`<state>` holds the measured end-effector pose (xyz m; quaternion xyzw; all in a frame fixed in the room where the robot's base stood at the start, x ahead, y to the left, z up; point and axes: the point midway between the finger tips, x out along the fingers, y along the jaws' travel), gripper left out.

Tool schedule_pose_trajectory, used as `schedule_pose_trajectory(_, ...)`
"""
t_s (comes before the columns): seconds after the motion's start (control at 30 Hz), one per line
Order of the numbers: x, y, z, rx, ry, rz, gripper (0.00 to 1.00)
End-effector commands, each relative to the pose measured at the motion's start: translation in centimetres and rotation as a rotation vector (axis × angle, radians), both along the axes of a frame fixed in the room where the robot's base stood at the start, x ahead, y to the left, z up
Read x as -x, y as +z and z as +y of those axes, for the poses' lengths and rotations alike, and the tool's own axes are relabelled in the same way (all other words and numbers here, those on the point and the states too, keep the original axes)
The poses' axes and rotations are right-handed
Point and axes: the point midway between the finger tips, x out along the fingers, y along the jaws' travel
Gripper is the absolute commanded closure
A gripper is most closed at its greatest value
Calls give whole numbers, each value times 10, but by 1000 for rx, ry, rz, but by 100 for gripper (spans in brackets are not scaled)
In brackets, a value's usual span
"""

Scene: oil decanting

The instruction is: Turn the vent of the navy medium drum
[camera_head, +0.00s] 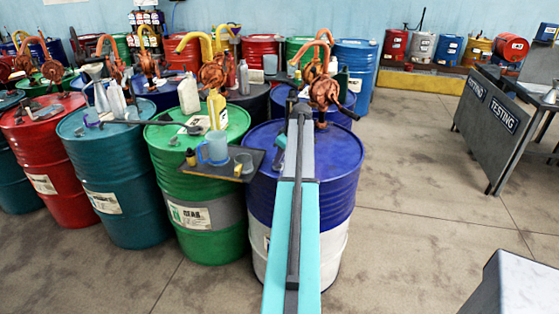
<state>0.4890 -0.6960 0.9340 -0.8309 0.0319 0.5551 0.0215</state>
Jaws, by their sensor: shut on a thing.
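A navy drum with a white lower band (342,172) stands in front, right of the green drum. A second navy drum (346,112) is partly hidden behind it. I cannot tell from size alone which is the medium one. My turquoise and grey arm crosses over the front drum and hides part of its lid. My gripper (299,103) is at the arm's far end, small, by the back of the front drum's lid and left of a copper hand pump (324,92). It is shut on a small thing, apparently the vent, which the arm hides.
The green drum (200,180) carries a dark tray (238,173) with a blue jug (214,149) and a small cup, close left of my arm. Teal and red drums with pumps and bottles stand further left. The floor between is clear.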

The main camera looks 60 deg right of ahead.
Motion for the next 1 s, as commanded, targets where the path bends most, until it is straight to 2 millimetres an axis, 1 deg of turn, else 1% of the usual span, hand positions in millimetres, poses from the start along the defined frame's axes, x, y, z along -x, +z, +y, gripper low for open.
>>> schedule_pose_trajectory(0.27,0,-1,3,1,-160,-1,100)
schedule_pose_trajectory(1.0,-2,0,5,1,-753,-1,100)
